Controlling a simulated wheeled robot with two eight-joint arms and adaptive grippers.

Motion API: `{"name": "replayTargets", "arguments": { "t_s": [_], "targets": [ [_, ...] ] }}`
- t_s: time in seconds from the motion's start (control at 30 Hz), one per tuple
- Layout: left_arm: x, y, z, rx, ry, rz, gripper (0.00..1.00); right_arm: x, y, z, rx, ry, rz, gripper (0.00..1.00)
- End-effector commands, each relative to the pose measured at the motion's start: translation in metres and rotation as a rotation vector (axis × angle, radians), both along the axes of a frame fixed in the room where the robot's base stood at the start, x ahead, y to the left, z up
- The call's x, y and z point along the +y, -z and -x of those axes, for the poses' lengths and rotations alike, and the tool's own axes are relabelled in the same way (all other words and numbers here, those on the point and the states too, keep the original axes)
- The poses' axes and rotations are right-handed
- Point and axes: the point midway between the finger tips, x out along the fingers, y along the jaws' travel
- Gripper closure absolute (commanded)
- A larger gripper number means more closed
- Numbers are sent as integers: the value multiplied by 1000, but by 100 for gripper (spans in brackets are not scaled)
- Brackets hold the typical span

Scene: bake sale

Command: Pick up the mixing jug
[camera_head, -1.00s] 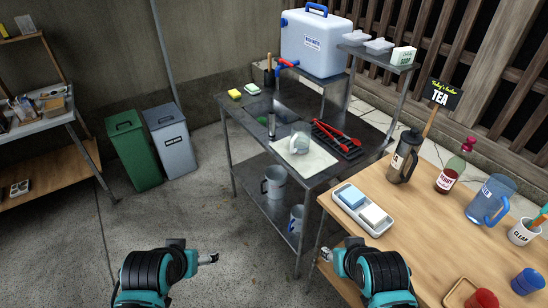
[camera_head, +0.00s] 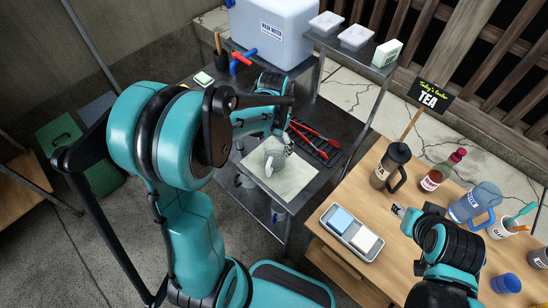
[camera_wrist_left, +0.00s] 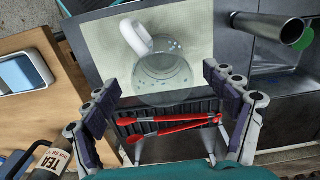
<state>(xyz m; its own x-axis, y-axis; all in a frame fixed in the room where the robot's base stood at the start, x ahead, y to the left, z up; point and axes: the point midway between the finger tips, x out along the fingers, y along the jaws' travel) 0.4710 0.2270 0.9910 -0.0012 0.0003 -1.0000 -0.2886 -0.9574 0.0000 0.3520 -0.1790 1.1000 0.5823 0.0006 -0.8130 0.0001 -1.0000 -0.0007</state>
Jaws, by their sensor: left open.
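A clear glass jug (camera_head: 273,158) with a white handle stands upright on a pale mat (camera_head: 292,186) on the metal table. In the left wrist view, the jug (camera_wrist_left: 163,75) has its handle pointing up and left, away from the gripper. My left gripper (camera_wrist_left: 160,88) is open, its fingers on either side of the jug's near part, with no clear contact. In the head view, my left gripper (camera_head: 287,146) is at the jug's right side, partly hidden by my arm. My right gripper (camera_head: 398,210) is over the wooden table, apart from the jug; its jaws are too small to judge.
Red tongs (camera_wrist_left: 165,124) lie on a black rack (camera_head: 318,150) beside the mat. A tea press (camera_head: 391,165), blue pitcher (camera_head: 476,203) and sponge tray (camera_head: 328,222) occupy the wooden table.

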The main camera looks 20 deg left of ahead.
Motion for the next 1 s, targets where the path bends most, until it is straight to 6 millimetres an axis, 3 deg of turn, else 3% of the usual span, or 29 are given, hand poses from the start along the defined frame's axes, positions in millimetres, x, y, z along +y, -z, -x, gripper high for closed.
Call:
{"name": "replayTargets", "arguments": {
  "t_s": [0.33, 0.67, 0.87, 0.9, 1.0],
  "targets": [
    [1, 51, 4, -2, -1, 0, 15, 0, 20, 0, 0, 0, 0, 60],
    [1, 58, 5, -2, -1, 0, 15, 0, 21, 0, 0, 0, 0, 60],
    [1, 58, 5, -2, -1, 0, 65, 0, 21, 0, 0, 0, 0, 60],
    [1, 58, 5, -2, -1, 0, 70, 0, 21, 0, 0, 0, 0, 60],
    [1, 58, 5, -2, -1, 0, 70, 0, 21, 0, 0, 0, 0, 60]
  ]
}}
